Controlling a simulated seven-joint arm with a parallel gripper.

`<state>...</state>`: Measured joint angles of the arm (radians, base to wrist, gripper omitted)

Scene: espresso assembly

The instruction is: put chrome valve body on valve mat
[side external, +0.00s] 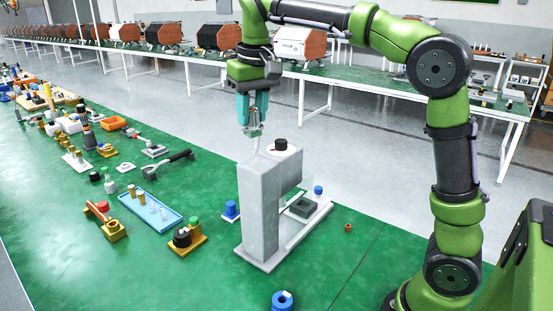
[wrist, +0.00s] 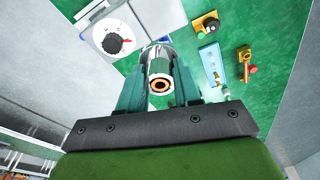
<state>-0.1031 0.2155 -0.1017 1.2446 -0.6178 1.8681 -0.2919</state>
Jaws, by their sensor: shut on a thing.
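My gripper (side external: 253,128) is above the grey machine in the side external view. In the wrist view its two teal fingers (wrist: 160,62) are closed around the chrome valve body (wrist: 158,68), a shiny cylinder with a copper-coloured ring at its near end. In the side external view the valve body is small and mostly hidden by the fingers. I cannot tell for sure which surface is the valve mat. A light-blue tray (side external: 134,206) with brass and clear pieces lies on the green bench, left of the machine; it also shows in the wrist view (wrist: 207,54).
The tall grey machine (side external: 258,210) with a black knob (side external: 280,145) stands close below my gripper. A brass block with a black part (side external: 183,240), a black-handled tool (side external: 170,166) and a blue ring (side external: 282,300) lie around it. Bare green bench shows at the front left.

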